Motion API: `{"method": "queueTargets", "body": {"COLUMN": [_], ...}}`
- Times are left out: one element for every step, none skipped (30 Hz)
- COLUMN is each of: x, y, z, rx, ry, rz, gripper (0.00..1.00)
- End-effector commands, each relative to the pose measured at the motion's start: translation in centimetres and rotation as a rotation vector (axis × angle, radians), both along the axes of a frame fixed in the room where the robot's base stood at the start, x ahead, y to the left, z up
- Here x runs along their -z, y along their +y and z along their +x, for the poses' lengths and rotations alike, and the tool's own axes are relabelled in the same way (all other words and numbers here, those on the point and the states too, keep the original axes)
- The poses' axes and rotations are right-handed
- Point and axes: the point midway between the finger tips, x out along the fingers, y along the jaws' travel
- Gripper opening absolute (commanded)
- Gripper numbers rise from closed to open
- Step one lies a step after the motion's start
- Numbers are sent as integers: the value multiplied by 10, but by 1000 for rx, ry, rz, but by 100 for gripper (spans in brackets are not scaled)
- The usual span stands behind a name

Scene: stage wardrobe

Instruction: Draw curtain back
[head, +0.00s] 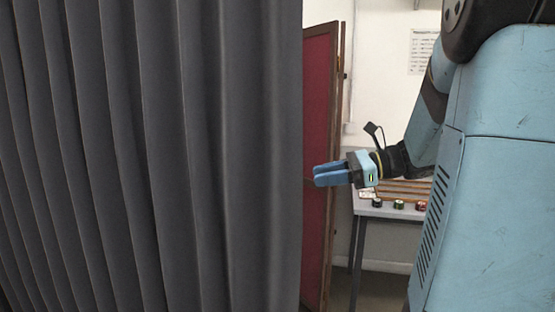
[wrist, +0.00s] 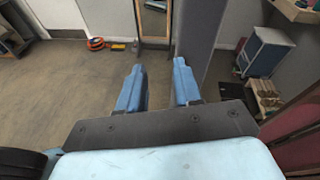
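The dark grey pleated curtain (head: 150,150) hangs across the left half of the head view, with its free right edge near the picture's middle. My gripper (head: 316,176) is just right of that edge in the head view, pointing left towards it. In the wrist view my gripper (wrist: 159,66) shows two blue fingers apart, with nothing seen held between them. A grey upright surface, likely the curtain (wrist: 204,45), stands beyond the right finger in the wrist view. I cannot tell whether finger and cloth touch.
A red panel with a wooden frame (head: 320,140) stands behind my gripper. A table (head: 385,210) with small tins is right of it. The wrist view shows a mirror (wrist: 154,22), an orange coil (wrist: 96,43), a blue cabinet (wrist: 265,50) and open floor at left.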

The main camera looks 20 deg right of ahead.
Motion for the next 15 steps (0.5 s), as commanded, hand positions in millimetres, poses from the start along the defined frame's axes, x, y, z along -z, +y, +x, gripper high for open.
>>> {"method": "queueTargets", "body": {"x": [-3, -6, -9, -11, -13, -15, -16, -17, -17, -18, -18, -19, -19, -19, -19], "y": [-14, -22, -31, -37, -42, -48, -51, -54, -56, -56, -56, -54, -52, -49, -45], "z": [9, 14, 19, 22, 25, 27, 29, 30, 31, 32, 33, 34, 35, 37, 39], "rx": [42, 65, 89, 104, 117, 133, 141, 147, 153, 155, 156, 156, 155, 154, 152], "ry": [21, 29, 38, 44, 48, 52, 54, 55, 57, 58, 58, 57, 57, 58, 58], "rz": [68, 107, 152, 181, 206, 233, 250, 263, 274, 280, 284, 286, 285, 285, 284], "gripper": [34, 34, 34, 34, 34, 34, 34, 34, 34, 34, 34, 34, 34, 34, 34]}}
